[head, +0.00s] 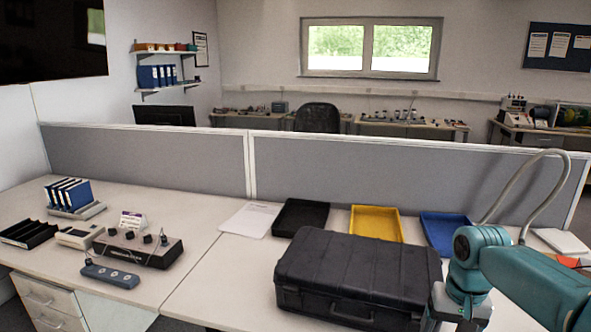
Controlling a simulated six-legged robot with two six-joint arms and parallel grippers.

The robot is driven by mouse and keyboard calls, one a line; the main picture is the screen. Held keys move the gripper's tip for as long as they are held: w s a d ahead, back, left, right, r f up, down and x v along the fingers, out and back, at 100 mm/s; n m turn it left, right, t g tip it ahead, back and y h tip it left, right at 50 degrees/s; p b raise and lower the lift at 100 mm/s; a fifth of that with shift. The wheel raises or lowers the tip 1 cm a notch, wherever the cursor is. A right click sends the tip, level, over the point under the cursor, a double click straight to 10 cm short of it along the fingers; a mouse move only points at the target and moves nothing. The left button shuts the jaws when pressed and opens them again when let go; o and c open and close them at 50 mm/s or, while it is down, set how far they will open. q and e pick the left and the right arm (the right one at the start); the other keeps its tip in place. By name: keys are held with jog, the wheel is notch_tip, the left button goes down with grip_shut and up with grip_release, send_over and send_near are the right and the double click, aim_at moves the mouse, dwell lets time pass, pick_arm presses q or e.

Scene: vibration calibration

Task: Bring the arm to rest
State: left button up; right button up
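My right arm (520,280) is teal and comes in from the lower right. It bends at a round joint (475,245), and its pale lower part (447,302) runs down to the bottom edge of the picture. A pale hose loops above it. The arm's end covers the right side of a closed black case (350,270) on the desk; whether they touch cannot be told. The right gripper's fingers do not show. My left arm and gripper are not in view.
Black (300,218), yellow (376,223) and blue (441,232) trays lie behind the case. A dark control box with knobs (138,248), a blue-grey pendant (110,275) and blue binders (68,193) are on the left. A grey partition (330,167) stands behind. Bare desk (215,255) lies left of the case.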

jog(key=s+a+f+n+y, duration=0.15)
jog(key=a+f, duration=0.25)
jog(key=f, duration=0.4)
jog(key=s+a+f+p, duration=0.1)
jog(key=s+a+f, duration=0.15)
jog(key=f, duration=0.45)
jog(key=s+a+f+y, duration=0.1)
jog(key=a+f, duration=0.3)
jog(key=f, duration=0.4)
jog(key=s+a+f, duration=0.3)
jog(key=s+f, duration=0.1)
jog(key=s, duration=0.5)
jog(key=s+a+f+y+p, duration=0.1)
jog(key=s+a+f, duration=0.2)
jog(key=s, duration=0.6)
notch_tip(320, 180, down, 2)
jog(key=shift+a+m, duration=0.1)
jog(key=shift+m, duration=0.15)
